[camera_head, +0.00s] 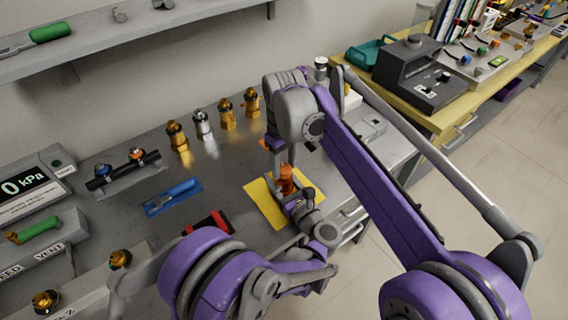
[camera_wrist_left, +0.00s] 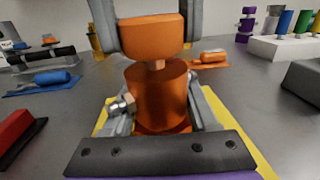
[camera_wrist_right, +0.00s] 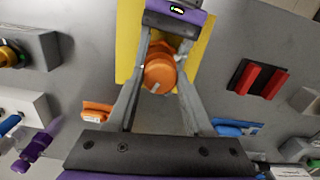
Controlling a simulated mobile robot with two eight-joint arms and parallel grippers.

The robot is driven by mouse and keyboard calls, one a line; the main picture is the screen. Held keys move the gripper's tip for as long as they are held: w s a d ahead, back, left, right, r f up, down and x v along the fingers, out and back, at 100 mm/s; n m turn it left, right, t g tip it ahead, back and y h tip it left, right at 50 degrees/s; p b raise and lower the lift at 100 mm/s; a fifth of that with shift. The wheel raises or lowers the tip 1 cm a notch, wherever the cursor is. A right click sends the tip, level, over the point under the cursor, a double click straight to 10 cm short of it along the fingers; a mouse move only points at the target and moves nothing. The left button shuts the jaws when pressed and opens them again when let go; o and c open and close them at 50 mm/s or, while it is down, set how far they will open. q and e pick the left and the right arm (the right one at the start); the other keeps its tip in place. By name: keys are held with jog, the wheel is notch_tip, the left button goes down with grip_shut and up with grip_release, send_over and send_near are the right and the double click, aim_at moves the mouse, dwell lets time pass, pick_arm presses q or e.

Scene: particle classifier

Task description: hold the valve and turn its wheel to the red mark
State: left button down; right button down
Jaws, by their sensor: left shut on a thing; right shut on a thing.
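The orange valve stands upright on a yellow mat (camera_head: 262,206), with a cylindrical body (camera_wrist_left: 156,92) and an orange wheel (camera_wrist_left: 152,35) on a short stem. My left gripper (camera_wrist_left: 160,98) is shut around the body from the side. My right gripper (camera_wrist_right: 160,78) comes from above and is shut on the wheel, one finger on each side. From above, the wheel (camera_wrist_right: 160,73) shows a small pale mark near its edge. I cannot make out a red mark. In the head view the valve (camera_head: 286,180) is partly hidden by my arms.
A blue tool on a blue mat (camera_head: 172,196) and a red-and-black holder (camera_head: 208,224) lie left of the yellow mat. Several brass and silver fittings (camera_head: 202,124) stand behind. A pressure display (camera_head: 32,184) is at the far left.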

aim_at(284, 167)
jog(key=m, duration=0.3)
jog(key=shift+m, duration=2.2)
jog(key=shift+c, duration=1.4)
grip_release()
notch_tip(284, 167, up, 12)
